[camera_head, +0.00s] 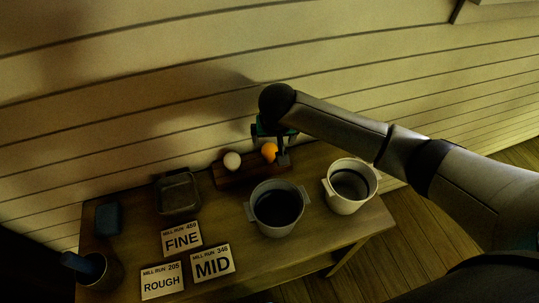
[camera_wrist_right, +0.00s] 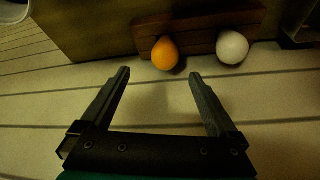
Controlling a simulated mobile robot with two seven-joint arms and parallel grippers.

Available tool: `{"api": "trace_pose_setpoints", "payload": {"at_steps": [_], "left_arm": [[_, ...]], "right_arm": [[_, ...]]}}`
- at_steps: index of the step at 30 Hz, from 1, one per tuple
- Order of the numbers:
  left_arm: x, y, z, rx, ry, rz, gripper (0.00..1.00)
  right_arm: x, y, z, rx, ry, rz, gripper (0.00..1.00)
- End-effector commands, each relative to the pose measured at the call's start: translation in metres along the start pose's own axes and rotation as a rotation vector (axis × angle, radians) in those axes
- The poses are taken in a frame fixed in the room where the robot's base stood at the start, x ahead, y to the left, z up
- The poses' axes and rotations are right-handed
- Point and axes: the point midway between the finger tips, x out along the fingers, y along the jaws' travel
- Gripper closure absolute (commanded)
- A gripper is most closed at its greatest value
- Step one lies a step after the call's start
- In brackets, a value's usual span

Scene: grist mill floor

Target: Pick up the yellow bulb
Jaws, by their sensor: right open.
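The yellow bulb (camera_head: 268,151) looks orange-yellow and sits in a dark wooden holder (camera_head: 238,179) at the back of the table, against the wall. In the right wrist view the yellow bulb (camera_wrist_right: 165,54) lies just beyond the fingertips, roughly centred between them. A white bulb (camera_head: 232,161) sits beside it in the same holder; it also shows in the right wrist view (camera_wrist_right: 232,47). My right gripper (camera_head: 276,150) is at the yellow bulb, partly hidden by its own wrist. In the right wrist view the right gripper (camera_wrist_right: 159,75) is open and empty. My left gripper is out of view.
Two pots, a dark-filled one (camera_head: 277,208) and a pale one (camera_head: 350,186), stand in front and right of the holder. A square tray (camera_head: 178,193), a blue block (camera_head: 108,218), a cup (camera_head: 98,272) and label cards (camera_head: 212,264) take up the left side.

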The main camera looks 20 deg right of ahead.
Motion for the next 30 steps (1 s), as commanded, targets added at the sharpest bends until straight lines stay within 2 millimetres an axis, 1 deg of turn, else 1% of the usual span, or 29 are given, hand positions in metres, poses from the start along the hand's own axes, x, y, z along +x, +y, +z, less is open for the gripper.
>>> {"api": "trace_pose_setpoints", "payload": {"at_steps": [1,6,14,17,21,24,30], "left_arm": [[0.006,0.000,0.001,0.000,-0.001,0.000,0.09],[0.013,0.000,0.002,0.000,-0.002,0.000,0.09],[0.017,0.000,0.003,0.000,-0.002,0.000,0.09],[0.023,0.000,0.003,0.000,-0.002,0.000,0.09],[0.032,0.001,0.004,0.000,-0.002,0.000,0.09],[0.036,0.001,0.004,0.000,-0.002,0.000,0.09],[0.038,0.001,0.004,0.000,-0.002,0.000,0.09]], "right_arm": [[0.012,0.000,0.001,0.000,-0.001,0.002,0.05],[0.036,-0.001,0.001,0.000,0.000,0.000,0.05],[0.050,-0.002,0.001,-0.001,0.000,0.000,0.05],[0.061,-0.005,0.003,-0.001,0.000,-0.001,0.05],[0.081,-0.009,0.005,-0.001,0.000,0.000,0.05],[0.091,-0.009,0.005,0.000,-0.001,0.000,0.05],[0.098,-0.008,0.004,-0.001,0.001,-0.001,0.05]]}}
